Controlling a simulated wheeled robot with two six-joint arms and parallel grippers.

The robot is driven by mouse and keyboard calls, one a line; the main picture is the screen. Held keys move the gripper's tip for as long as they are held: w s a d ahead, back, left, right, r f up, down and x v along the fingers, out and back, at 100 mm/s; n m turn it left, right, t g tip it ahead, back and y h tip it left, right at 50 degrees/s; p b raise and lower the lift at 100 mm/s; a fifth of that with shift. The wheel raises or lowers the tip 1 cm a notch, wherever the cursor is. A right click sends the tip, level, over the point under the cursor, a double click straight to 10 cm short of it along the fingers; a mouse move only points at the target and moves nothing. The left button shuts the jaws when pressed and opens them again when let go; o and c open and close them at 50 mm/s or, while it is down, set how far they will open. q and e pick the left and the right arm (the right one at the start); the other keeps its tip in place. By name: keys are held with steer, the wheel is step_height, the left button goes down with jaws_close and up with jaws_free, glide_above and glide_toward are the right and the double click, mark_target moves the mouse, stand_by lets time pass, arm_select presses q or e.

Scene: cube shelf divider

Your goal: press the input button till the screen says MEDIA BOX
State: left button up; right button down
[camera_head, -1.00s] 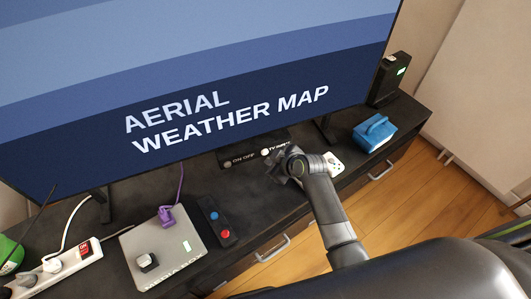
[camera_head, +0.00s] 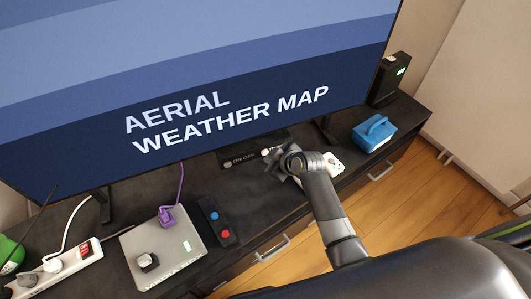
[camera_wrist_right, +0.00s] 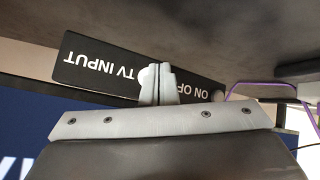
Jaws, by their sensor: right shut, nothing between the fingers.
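The TV screen (camera_head: 200,90) reads AERIAL WEATHER MAP in white on dark blue. Below its lower edge is a black button panel (camera_head: 240,158) with ON OFF and TV INPUT labels. The pale input button (camera_head: 265,152) shows just left of my right gripper (camera_head: 275,164), which is shut and empty. In the right wrist view the panel (camera_wrist_right: 100,68) appears upside down. The shut fingertips (camera_wrist_right: 158,70) stand before it, beside the TV INPUT label, and overlap the button (camera_wrist_right: 146,76). I cannot tell whether they touch it. My left gripper is not in view.
On the dark cabinet lie a remote (camera_head: 216,220), a silver box (camera_head: 150,250) with a purple cable, and a white power strip (camera_head: 60,268). A white controller (camera_head: 333,165) sits right of my gripper. A blue case (camera_head: 374,133) and a black box (camera_head: 390,78) stand further right.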

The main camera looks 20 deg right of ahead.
steer(key=shift+w+a, duration=0.1)
steer(key=shift+w, duration=0.35)
stand_by(0.8)
steer(key=shift+s+r, duration=0.1)
steer(key=shift+s+p, duration=0.45)
steer(key=shift+p, duration=0.05)
steer(key=shift+s, duration=0.35)
steer(key=shift+s+d+r+p, duration=0.1)
steer(key=shift+s+d+p, duration=0.05)
steer(key=shift+s+p, duration=0.45)
steer(key=shift+s+d+p, duration=0.15)
steer(key=shift+s+p, duration=0.35)
steer(key=shift+s, duration=0.2)
steer(key=shift+s+d+p, duration=0.15)
steer(key=shift+s+p, duration=0.35)
steer(key=shift+s, duration=0.65)
steer(key=shift+s+d+f, duration=0.1)
steer(key=shift+f, duration=0.1)
